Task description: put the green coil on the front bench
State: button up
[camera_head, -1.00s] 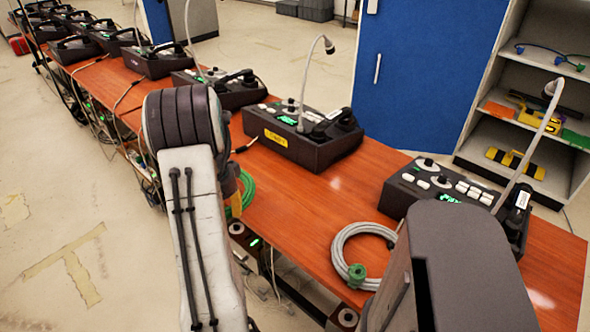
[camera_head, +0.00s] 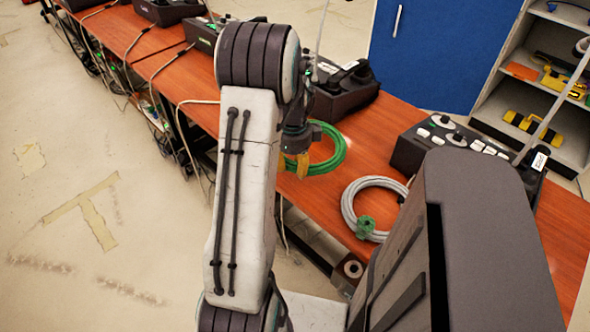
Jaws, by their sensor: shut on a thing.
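The green coil (camera_head: 331,155) is a loop of bright green cable. My gripper (camera_head: 296,167) is shut on its left side, with a yellow-orange part showing at the tip. The coil is at the orange-brown bench (camera_head: 540,234), over its top near the front edge. I cannot tell whether it touches the surface. My arm hides part of the bench and of the gripper.
A grey cable coil (camera_head: 352,195) with a green clip lies to the right on the bench. A paging phone (camera_head: 440,143) stands behind it, another (camera_head: 340,92) behind the green coil. A blue cabinet (camera_head: 425,55) and open shelves (camera_head: 556,135) stand beyond.

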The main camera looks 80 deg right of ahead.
jog(key=shift+f, duration=2.1)
jog(key=o, duration=1.2)
